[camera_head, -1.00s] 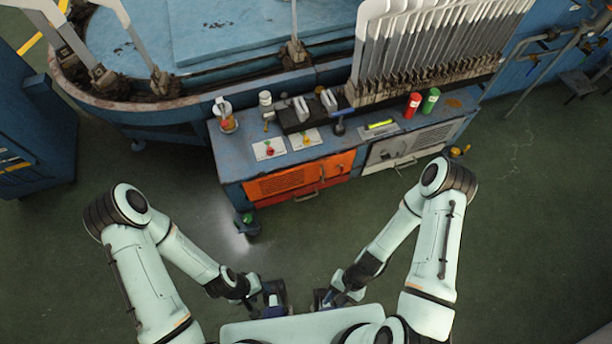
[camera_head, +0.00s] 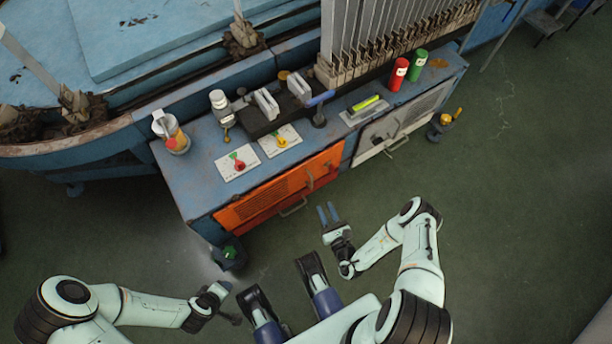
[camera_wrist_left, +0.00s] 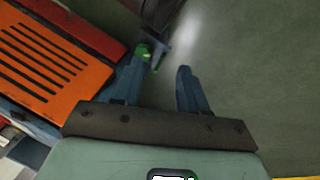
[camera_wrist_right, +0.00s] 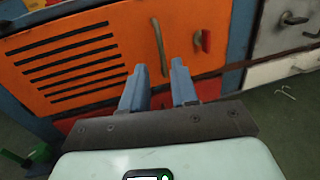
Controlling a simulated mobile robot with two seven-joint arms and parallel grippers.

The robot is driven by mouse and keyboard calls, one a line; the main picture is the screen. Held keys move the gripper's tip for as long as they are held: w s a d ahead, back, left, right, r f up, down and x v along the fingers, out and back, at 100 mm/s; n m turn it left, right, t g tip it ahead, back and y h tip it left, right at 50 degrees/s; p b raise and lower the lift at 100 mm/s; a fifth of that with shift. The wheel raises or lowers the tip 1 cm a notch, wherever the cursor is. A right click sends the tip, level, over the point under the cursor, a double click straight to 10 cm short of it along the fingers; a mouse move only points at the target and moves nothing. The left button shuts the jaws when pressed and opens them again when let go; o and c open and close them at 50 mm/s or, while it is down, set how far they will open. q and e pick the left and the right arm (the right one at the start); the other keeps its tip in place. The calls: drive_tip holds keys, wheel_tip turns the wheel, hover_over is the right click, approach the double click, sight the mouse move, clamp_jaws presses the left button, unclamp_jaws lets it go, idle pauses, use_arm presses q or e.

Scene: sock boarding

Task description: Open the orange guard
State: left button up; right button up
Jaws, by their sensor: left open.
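The orange guard (camera_head: 245,205) is a slotted panel on the front of the blue cabinet and looks shut. In the right wrist view the guard (camera_wrist_right: 75,60) has slots, a bar handle (camera_wrist_right: 160,45) and a small red part (camera_wrist_right: 202,40) beside it. My right gripper (camera_head: 327,206) is open and empty in front of the guard's right end. In its wrist view its fingers (camera_wrist_right: 157,66) point at the handle, which is beyond the tips. My left gripper (camera_wrist_left: 162,62) is open and empty, away from the guard, whose slotted face shows at left (camera_wrist_left: 50,65).
The blue cabinet top (camera_head: 195,190) carries a jar (camera_head: 172,138), cards, and red (camera_head: 398,75) and green (camera_head: 419,65) cylinders. A grey door (camera_head: 400,125) adjoins the guard. A green-topped foot (camera_head: 230,254) stands at the near left corner.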

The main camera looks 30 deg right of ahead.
use_arm(q)
drive_tip(key=s+a+f+g+b, duration=0.1)
drive_tip(key=s+f+b, duration=0.2)
drive_tip(key=s+f, duration=0.1)
drive_tip(key=shift+s+a+f+g, duration=0.2)
drive_tip(key=shift+s+f+g, duration=0.2)
drive_tip(key=shift+f, duration=0.35)
use_arm(e)
hover_over(312, 189)
drive_tip(key=shift+w+r, duration=0.15)
drive_tip(key=shift+w, duration=0.15)
use_arm(q)
drive_tip(key=shift+w, duration=0.1)
use_arm(e)
clamp_jaws()
